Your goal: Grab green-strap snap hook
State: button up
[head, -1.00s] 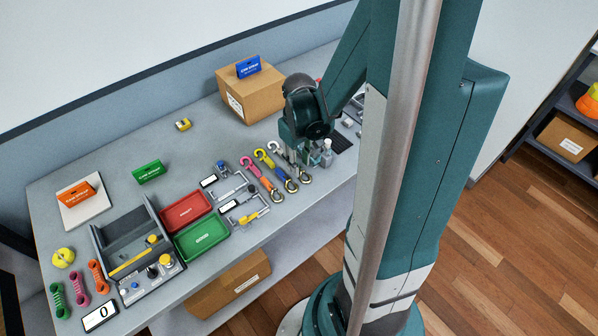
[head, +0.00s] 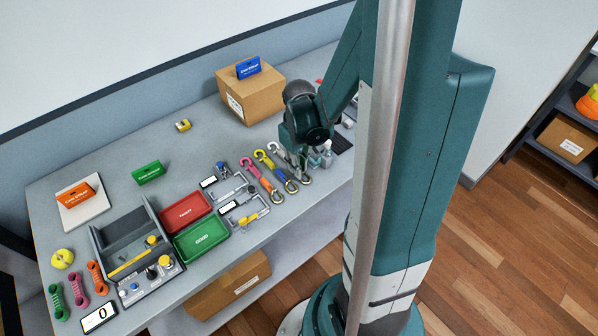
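Several snap hooks lie side by side on the grey table in the head view. One has a pink and orange body or strap (head: 262,180), and one is yellow and blue (head: 275,171). A grey metal hook (head: 276,148) lies at the right end of the row, its middle largely covered by my gripper. I cannot make out a green strap on it. My gripper (head: 301,162) points down over this right-end hook, low near the table. Its fingertips are small and partly hidden, so I cannot tell whether they are open or touching the hook.
A cardboard box (head: 247,94) stands behind. The table's front edge is close.

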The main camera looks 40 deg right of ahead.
grip_shut()
jog(key=shift+r, duration=0.2)
notch_tip(320, 180, up, 10)
jog(key=p, duration=0.1)
jog(key=shift+f+p, duration=0.15)
jog(key=shift+p, duration=0.25)
dwell(0.9)
